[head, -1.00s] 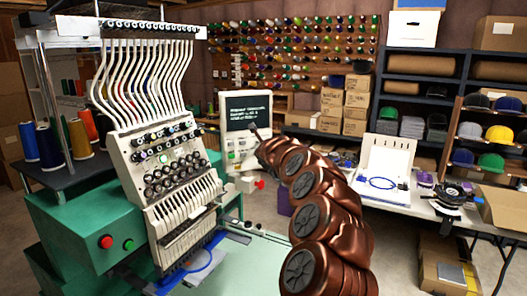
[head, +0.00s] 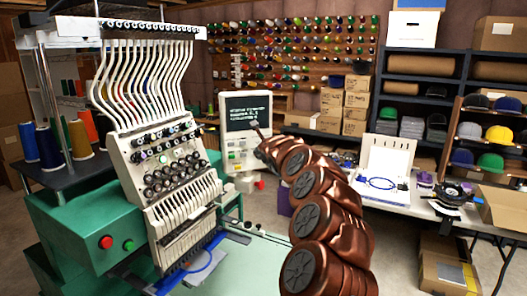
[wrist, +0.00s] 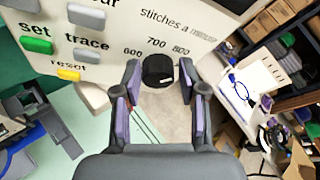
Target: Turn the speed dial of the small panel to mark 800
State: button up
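The small panel (head: 239,150) is a pale unit below a dark screen, left of centre in the head view. In the wrist view its face (wrist: 105,45) carries the print "stitches a minute" and the marks 600, 700 and 800. The black speed dial (wrist: 158,70) sits just below these marks. A small white strip shows low on the dial; I cannot tell which mark it reads. My gripper (wrist: 160,78) is open, with one finger on each side of the dial and a small gap on both sides. In the head view my arm hides most of the gripper.
The green embroidery machine (head: 75,225) stands at the left. The screen (head: 248,112) is above the panel. A white table (head: 400,205) with a hoop stands right of my arm.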

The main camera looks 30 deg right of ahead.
jog(key=o, duration=0.3)
jog(key=shift+f, duration=0.15)
jog(key=shift+s, duration=0.15)
jog(key=v, duration=1.1)
jog(key=shift+s+r, duration=0.3)
jog(key=shift+r, duration=0.1)
dwell(0.5)
jog(key=shift+a, duration=0.1)
